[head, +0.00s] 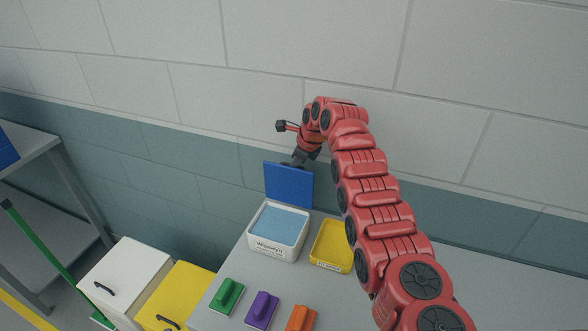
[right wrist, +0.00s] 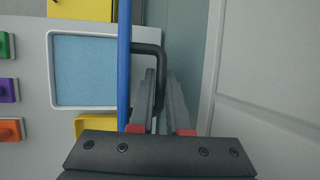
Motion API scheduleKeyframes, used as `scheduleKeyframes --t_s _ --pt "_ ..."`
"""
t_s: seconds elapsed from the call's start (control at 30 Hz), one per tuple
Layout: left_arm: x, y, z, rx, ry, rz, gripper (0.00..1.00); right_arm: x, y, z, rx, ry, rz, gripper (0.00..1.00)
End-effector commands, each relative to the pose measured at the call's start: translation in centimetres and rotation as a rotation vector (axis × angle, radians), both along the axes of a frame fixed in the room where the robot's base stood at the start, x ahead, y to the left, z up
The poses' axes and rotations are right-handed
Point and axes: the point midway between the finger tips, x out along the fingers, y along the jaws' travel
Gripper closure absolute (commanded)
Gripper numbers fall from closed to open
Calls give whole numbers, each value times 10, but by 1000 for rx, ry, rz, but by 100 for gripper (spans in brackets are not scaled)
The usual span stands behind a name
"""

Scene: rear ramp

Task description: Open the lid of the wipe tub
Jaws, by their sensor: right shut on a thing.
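The wipe tub (head: 277,250) is a white box with a label on its front, standing on the grey table, with light blue wipes (head: 279,224) inside. Its blue lid (head: 288,187) stands upright at the tub's back edge, so the tub is open. In the right wrist view the lid (right wrist: 124,60) shows edge-on beside the tub (right wrist: 90,108). My right gripper (head: 299,160) is behind the lid, partly hidden by it. In the right wrist view my right gripper (right wrist: 161,90) is shut on the lid's black handle (right wrist: 158,50). My left gripper is not in view.
A yellow tray (head: 345,262) stands right of the tub. Green (head: 228,295), purple (head: 262,308) and orange (head: 300,318) handled blocks lie in front. White (head: 130,270) and yellow (head: 185,285) bins stand at left. The tiled wall (head: 230,160) is close behind the gripper.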

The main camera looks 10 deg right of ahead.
Motion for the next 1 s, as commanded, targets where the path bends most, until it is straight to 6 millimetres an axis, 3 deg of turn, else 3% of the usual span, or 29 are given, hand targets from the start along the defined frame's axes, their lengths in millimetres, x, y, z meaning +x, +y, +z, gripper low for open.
scheduleKeyframes --t_s 0.67,0.7,0.73,1.0 --pt "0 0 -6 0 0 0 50 0 1 -4 1 5 4 100" --pt "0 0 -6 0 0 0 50 0 1 -4 1 5 4 80" --pt "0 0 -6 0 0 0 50 0 1 -4 1 4 4 75" --pt "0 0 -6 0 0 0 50 0 0 -3 0 3 2 73"
